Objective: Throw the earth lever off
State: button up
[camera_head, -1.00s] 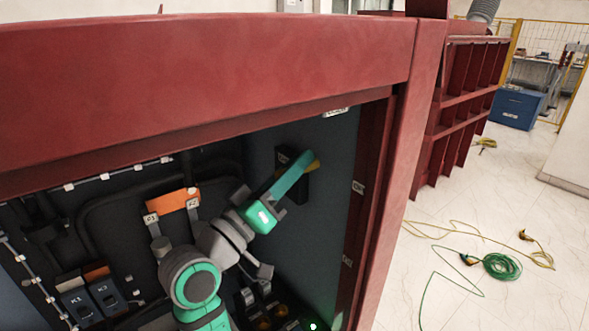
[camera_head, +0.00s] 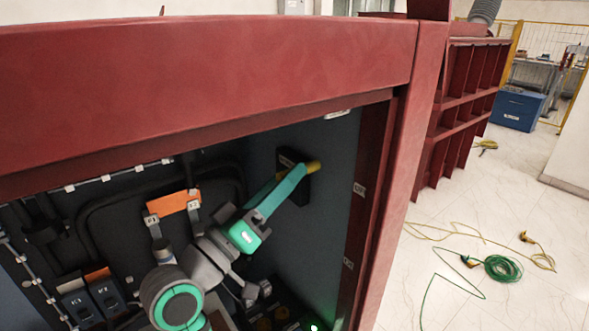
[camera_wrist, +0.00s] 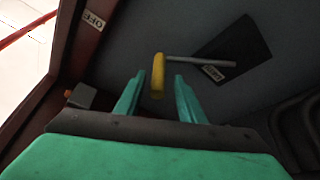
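The earth lever has a yellow handle (camera_wrist: 158,76) on a thin grey rod (camera_wrist: 200,61), which runs to a black plate (camera_wrist: 245,50) on the cabinet's side wall. In the head view, the yellow handle (camera_head: 313,167) shows just past my fingertips, and the black plate (camera_head: 299,187) is partly behind my fingers. My gripper (camera_wrist: 160,75) is open. In the wrist view, its two teal fingers stand on either side of the handle, with gaps to both. My gripper (camera_head: 300,168) also shows in the head view. I cannot tell the handle's exact depth between the fingers.
The red cabinet frame (camera_head: 385,200) borders the opening on the right and above. An "OFF" label (camera_wrist: 93,20) is on the frame in the wrist view. An orange block (camera_head: 173,203) and dark switch boxes (camera_head: 90,300) are inside. Cables (camera_head: 500,268) lie on the floor outside.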

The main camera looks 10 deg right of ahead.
jog(key=v, duration=0.7)
jog(key=shift+a, duration=0.15)
jog(key=w+a+f+n+t+y, duration=0.1)
jog(key=f+n+t+y, duration=0.2)
jog(key=f, duration=0.5)
jog(key=a+f+n+t+y, duration=0.1)
jog(key=f+n+y, duration=0.25)
jog(key=f, duration=0.45)
jog(key=w+a+f+n+t+y, duration=0.1)
jog(key=a+f+n+y, duration=0.2)
jog(key=f, duration=0.5)
jog(key=s+f+g+y, duration=0.1)
jog(key=s+f+y, duration=0.2)
jog(key=s+f, duration=0.35)
jog(key=s+f+y, duration=0.4)
jog(key=f, duration=0.5)
jog(key=s+f+m+g, duration=0.1)
jog(key=s+f+m, duration=0.1)
jog(key=s, duration=1)
jog(key=s+d+f+m, duration=0.1)
jog(key=s+m, duration=0.3)
jog(key=s, duration=0.8)
jog(key=shift+d+f+g+y, duration=0.35)
jog(key=shift+f+g+y, duration=0.1)
jog(key=shift+f, duration=0.2)
jog(key=shift+s, duration=0.1)
jog(key=shift+c, duration=0.6)
